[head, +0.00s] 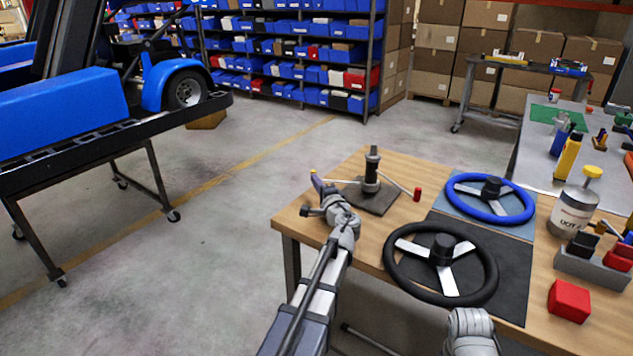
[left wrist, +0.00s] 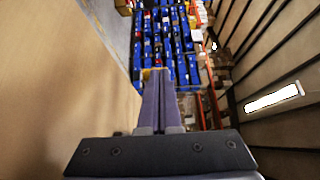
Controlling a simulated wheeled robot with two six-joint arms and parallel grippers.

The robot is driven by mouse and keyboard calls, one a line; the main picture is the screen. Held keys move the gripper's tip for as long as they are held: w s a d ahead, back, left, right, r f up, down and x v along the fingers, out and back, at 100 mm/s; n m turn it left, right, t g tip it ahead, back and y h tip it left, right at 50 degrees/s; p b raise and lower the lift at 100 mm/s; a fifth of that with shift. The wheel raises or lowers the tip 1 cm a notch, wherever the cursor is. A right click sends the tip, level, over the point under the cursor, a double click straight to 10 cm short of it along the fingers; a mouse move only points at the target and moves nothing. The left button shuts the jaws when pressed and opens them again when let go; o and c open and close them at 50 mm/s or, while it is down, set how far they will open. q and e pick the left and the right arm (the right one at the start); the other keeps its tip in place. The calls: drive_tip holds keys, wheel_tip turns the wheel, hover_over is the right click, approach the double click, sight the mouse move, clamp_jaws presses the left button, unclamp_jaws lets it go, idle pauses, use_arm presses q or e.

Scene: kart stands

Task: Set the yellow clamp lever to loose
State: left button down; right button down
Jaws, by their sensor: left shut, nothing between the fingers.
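A dark post clamp (head: 371,172) stands on a square base on the wooden bench. A thin pale lever runs left from the post towards my left gripper. A small yellow end (head: 313,172), likely the yellow clamp lever's, shows right at the fingertips. My left gripper (head: 317,182) is shut and empty, at the bench's far left edge. In the left wrist view its fingers (left wrist: 160,95) are together, with a sliver of yellow (left wrist: 147,73) at their tips. I cannot tell whether they touch it. A second lever ends in a red knob (head: 417,194) on the right.
A black steering wheel (head: 397,276) and a blue steering wheel (head: 520,212) lie right of the clamp. A white tub (head: 573,212) and a red block (head: 569,300) stand farther right. Open floor (head: 210,230) lies left of the bench, before a kart stand (head: 95,155).

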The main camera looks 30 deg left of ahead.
use_arm(q)
drive_tip(key=v, duration=0.4)
drive_tip(key=s+a+v, duration=0.1)
drive_tip(key=v, duration=0.8)
drive_tip(key=shift+s+a, duration=0.25)
drive_tip(key=shift+s, duration=0.05)
use_arm(e)
drive_tip(key=shift+d, duration=0.45)
drive_tip(key=shift+s, duration=0.1)
